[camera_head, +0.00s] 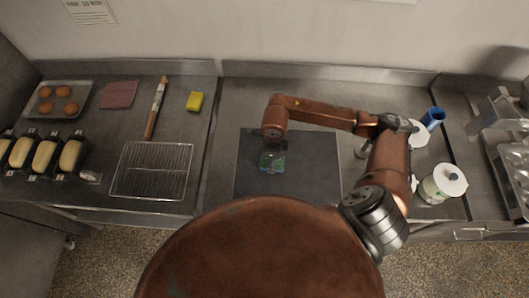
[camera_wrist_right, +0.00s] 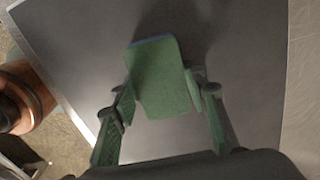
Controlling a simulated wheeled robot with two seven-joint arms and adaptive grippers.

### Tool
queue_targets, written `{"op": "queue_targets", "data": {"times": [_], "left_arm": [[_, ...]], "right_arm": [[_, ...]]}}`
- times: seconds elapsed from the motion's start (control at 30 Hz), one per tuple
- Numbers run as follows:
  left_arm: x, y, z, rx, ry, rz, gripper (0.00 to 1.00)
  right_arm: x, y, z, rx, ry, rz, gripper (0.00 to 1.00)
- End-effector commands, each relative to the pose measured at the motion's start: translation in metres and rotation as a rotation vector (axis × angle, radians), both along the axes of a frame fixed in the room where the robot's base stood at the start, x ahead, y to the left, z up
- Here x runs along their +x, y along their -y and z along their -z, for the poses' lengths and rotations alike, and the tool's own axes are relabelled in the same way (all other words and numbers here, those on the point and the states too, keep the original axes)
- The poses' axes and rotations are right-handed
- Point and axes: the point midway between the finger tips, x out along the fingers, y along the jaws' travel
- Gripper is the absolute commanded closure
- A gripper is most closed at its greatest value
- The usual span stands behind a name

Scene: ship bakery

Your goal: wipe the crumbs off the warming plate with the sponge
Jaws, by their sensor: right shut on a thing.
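The warming plate (camera_head: 310,165) is a dark grey square on the middle counter, and it fills most of the right wrist view (camera_wrist_right: 75,45). My right gripper (camera_wrist_right: 160,88) is over the plate and shut on a green sponge (camera_wrist_right: 165,75) with a bluish edge. The sponge also shows in the head view (camera_head: 272,164), left of the plate's middle. I cannot tell whether it touches the plate. I can make out no crumbs on the visible part of the plate; my arm and gripper hide some of it. My left gripper is not in view.
A yellow block (camera_head: 195,101), a wooden-handled tool (camera_head: 156,108) and a wire rack (camera_head: 152,170) lie on the left counter. A blue cup (camera_head: 433,119) and a white-lidded jar (camera_head: 447,182) stand right of the plate. A raised edge (camera_head: 330,72) runs along the back.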

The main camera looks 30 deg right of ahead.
Motion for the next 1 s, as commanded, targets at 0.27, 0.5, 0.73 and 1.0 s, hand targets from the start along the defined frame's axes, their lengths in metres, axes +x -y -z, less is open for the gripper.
{"op": "queue_targets", "data": {"times": [0.27, 0.5, 0.73, 1.0], "left_arm": [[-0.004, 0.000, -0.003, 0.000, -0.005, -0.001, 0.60], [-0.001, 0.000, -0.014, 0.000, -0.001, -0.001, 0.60], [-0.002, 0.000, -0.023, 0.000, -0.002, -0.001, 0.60], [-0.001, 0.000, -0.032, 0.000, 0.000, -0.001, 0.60]], "right_arm": [[0.000, -0.011, -0.006, -0.002, 0.001, 0.009, 0.82], [0.001, -0.014, -0.037, -0.001, 0.000, 0.000, 0.82], [0.002, -0.013, -0.058, -0.002, 0.001, 0.001, 0.82], [0.001, -0.013, -0.077, -0.002, 0.000, 0.002, 0.82]]}}
